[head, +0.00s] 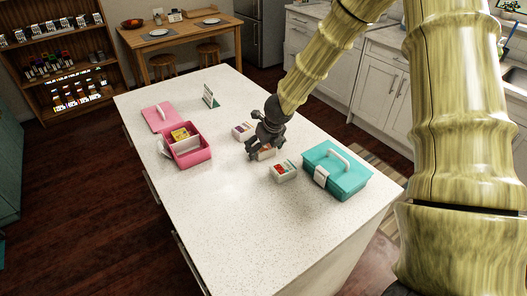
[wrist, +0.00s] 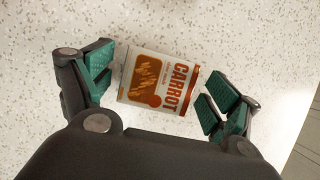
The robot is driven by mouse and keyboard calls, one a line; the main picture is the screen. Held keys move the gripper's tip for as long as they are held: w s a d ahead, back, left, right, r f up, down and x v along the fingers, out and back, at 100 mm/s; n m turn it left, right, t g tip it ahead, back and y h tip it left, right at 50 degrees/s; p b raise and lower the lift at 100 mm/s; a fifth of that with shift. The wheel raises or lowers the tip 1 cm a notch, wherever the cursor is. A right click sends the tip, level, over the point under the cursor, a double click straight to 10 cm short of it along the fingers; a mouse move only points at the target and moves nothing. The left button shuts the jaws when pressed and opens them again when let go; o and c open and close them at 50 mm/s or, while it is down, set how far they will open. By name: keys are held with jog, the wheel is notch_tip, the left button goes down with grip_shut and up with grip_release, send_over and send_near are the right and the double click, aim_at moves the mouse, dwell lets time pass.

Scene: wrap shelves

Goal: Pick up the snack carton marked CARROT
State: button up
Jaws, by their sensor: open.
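The snack carton marked CARROT (wrist: 160,83) lies between the two fingers of my gripper (wrist: 158,92) in the wrist view. It is white with an orange-brown picture panel and orange lettering. My gripper is open, with a finger at each side of the carton; a small gap shows on the left and a narrower one on the right. In the head view my gripper (head: 262,148) is low over the counter, and the carton (head: 267,153) is partly hidden beneath it.
On the white counter (head: 250,220), a carton (head: 243,131) stands behind my gripper and another (head: 284,170) in front, near a closed teal box (head: 337,171). An open pink box (head: 187,147) stands at left with its lid (head: 158,117) behind it. A small sign (head: 210,96) stands farther back.

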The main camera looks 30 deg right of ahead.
jog(key=c, duration=1.1)
